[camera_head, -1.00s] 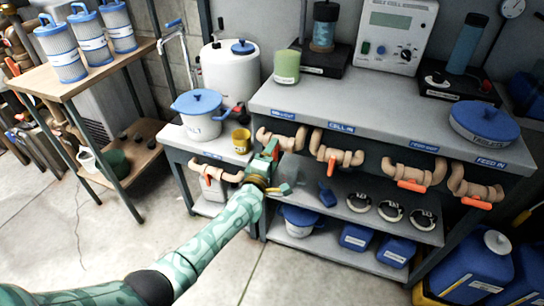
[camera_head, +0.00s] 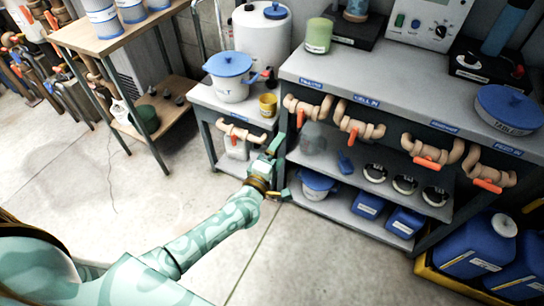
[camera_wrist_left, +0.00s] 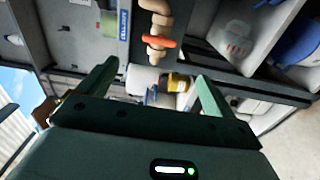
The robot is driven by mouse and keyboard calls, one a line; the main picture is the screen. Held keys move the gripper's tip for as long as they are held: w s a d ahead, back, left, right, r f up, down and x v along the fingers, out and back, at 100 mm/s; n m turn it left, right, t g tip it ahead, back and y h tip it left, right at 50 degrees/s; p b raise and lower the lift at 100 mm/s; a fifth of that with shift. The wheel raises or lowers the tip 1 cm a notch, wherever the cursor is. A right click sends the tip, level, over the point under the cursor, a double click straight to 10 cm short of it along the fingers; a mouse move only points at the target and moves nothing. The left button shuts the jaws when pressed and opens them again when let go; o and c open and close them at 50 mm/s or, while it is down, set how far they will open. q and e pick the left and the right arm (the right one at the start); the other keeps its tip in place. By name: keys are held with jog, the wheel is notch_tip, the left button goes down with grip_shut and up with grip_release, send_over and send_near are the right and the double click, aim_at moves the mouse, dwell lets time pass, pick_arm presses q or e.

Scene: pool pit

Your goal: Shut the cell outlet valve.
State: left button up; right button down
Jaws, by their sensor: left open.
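Several beige pipe valves with orange handles line the main bench's front. The leftmost valve (camera_head: 303,109) sits under a blue label too blurred to read; it may be the cell outlet. My left gripper (camera_head: 284,167) is open and empty, below and left of the leftmost valve in the head view. In the left wrist view its fingers (camera_wrist_left: 155,80) are apart, and an orange handle (camera_wrist_left: 158,40) on a beige pipe shows beyond them. My right gripper is not in view.
Two valves at the right (camera_head: 430,155) (camera_head: 485,178) have handles along their pipes. A side table (camera_head: 210,101) at left carries a lidded pot (camera_head: 231,88), yellow cup (camera_head: 268,104) and another valve (camera_head: 240,133). Blue canisters (camera_head: 480,245) stand at lower right. Floor before the bench is clear.

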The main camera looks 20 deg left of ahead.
pick_arm(q)
jog(key=s, duration=0.2)
jog(key=shift+s, duration=0.35)
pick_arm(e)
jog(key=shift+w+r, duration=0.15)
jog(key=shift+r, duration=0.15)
